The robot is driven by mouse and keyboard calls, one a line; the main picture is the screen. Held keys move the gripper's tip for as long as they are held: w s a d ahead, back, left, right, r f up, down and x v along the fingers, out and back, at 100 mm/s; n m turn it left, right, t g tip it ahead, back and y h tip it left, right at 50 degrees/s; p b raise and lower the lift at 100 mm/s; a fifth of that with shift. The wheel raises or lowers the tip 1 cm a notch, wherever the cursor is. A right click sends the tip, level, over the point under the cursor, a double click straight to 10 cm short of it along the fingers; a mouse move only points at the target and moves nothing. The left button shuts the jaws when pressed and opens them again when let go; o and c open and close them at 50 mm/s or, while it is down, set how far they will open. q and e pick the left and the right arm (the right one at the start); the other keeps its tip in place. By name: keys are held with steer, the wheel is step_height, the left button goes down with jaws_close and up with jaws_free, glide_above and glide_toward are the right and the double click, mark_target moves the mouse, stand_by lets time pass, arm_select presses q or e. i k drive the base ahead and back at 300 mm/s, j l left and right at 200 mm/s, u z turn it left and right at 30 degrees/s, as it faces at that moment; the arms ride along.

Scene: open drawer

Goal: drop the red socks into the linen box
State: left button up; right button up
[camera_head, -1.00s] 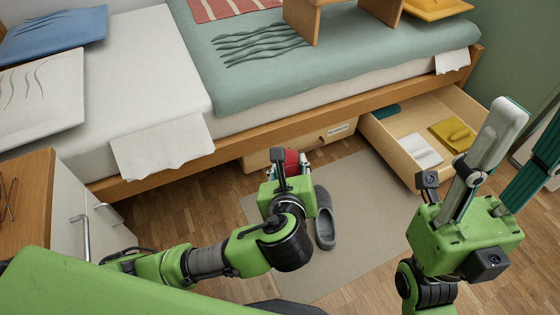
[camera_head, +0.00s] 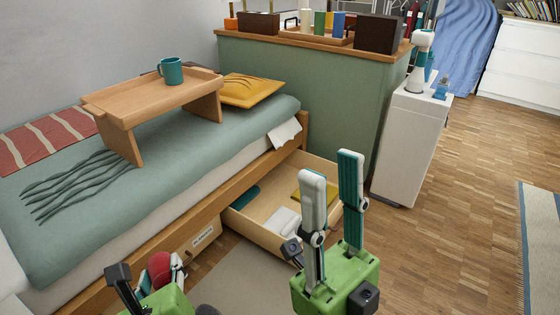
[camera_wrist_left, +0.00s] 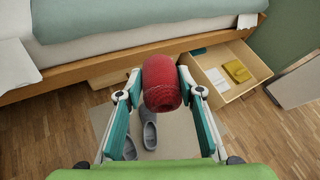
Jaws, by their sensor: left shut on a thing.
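The red socks, a rolled-up bundle (camera_head: 160,268), are held between the fingers of my left gripper (camera_head: 163,273) at the lower left of the head view. In the left wrist view the bundle (camera_wrist_left: 161,84) sits between both fingertips, above the floor. An open wooden drawer (camera_head: 262,236) under the bed lies right of the left gripper. It holds a white folded cloth (camera_head: 283,221), a yellow one (camera_head: 310,195) and a teal one (camera_head: 244,197). I cannot tell whether this drawer is the linen box. My right gripper (camera_head: 331,168) is open and empty, pointing up in front of the drawer.
A closed drawer front (camera_head: 192,243) with an unreadable label adjoins the open drawer. A wooden bed tray (camera_head: 150,98) with a teal mug (camera_head: 171,71) stands on the bed. A white cabinet (camera_head: 410,150) stands right of the green partition (camera_head: 310,95).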

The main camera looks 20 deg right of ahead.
mark_target(275, 202)
steer(key=i+l+u, duration=0.1)
steer(key=l, duration=0.4)
steer(key=i+l+u, duration=0.1)
steer(key=i+l, duration=0.2)
steer(key=l, duration=0.15)
steer(key=i+l+u, duration=0.1)
steer(key=l, duration=0.45)
steer(key=i+l, duration=0.2)
steer(key=l, duration=0.3)
steer(key=i+l+u, duration=0.15)
steer(key=l, duration=0.35)
steer(key=i+l+u, duration=0.1)
steer(key=l, duration=0.45)
steer(key=i+l+u, duration=0.1)
steer(key=l, duration=0.45)
steer(key=i+l+u, duration=0.1)
steer(key=l, duration=0.45)
